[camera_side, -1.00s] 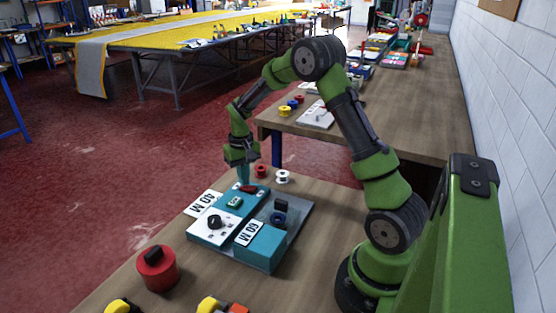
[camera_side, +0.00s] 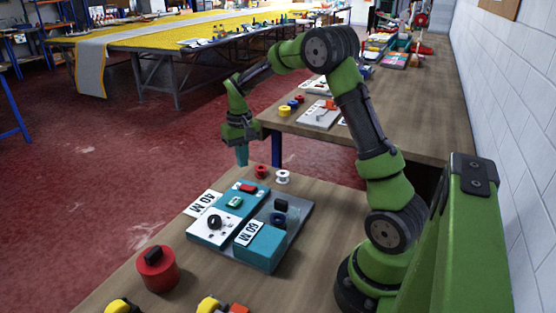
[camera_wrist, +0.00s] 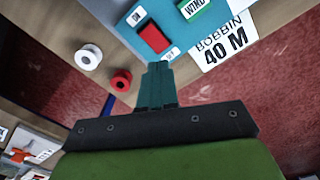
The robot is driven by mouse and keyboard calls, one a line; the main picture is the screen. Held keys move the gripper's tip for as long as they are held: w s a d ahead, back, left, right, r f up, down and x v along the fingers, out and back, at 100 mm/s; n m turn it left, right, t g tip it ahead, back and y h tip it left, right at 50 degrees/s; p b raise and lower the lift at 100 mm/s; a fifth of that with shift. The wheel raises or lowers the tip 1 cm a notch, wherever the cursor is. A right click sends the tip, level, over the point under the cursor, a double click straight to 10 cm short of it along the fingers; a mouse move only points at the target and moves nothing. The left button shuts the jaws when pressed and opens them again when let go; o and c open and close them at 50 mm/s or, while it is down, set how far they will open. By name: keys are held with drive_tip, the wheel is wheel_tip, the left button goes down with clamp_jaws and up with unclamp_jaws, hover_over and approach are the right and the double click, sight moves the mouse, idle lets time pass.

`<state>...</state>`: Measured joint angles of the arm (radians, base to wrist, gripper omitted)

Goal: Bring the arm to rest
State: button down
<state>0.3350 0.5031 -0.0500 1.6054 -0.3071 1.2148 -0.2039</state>
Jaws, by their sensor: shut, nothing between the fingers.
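My gripper (camera_side: 241,157) is raised above the far end of the teal winder unit (camera_side: 203,236), clear of it, with its teal fingers pointing down. In the wrist view the fingers (camera_wrist: 157,72) are together and empty. The red rocker switch (camera_side: 248,188) is on the unit's far end. It also shows in the wrist view (camera_wrist: 154,38), between an "ON" label and a second label. The green WIND button (camera_side: 235,202) is beside it. A dark round knob (camera_side: 214,222) is on the white panel nearer the camera.
A red spool (camera_side: 261,171) and a white spool (camera_side: 283,177) stand just beyond the unit. A "40 M" card (camera_side: 204,203) lies beside it and a "60 M" card (camera_side: 249,233) is on it. A red cylinder (camera_side: 156,268) stands nearer the camera. The air around my gripper is free.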

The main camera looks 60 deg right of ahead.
drive_tip(key=shift+s+a+f, duration=0.3)
drive_tip(key=shift+s+f, duration=0.1)
drive_tip(key=shift+f, duration=0.05)
drive_tip(key=s+a+r+n+t+y, duration=0.1)
drive_tip(key=s+a+r+t, duration=0.2)
drive_tip(key=s+a+r, duration=0.4)
drive_tip(key=s+a+r+n+t+y, duration=0.1)
drive_tip(key=s+a+r+t, duration=0.3)
drive_tip(key=s+a+r, duration=0.3)
drive_tip(key=s+a, duration=0.4)
drive_tip(key=a, duration=0.1)
drive_tip(key=shift+r, duration=0.25)
drive_tip(key=shift+a, duration=0.1)
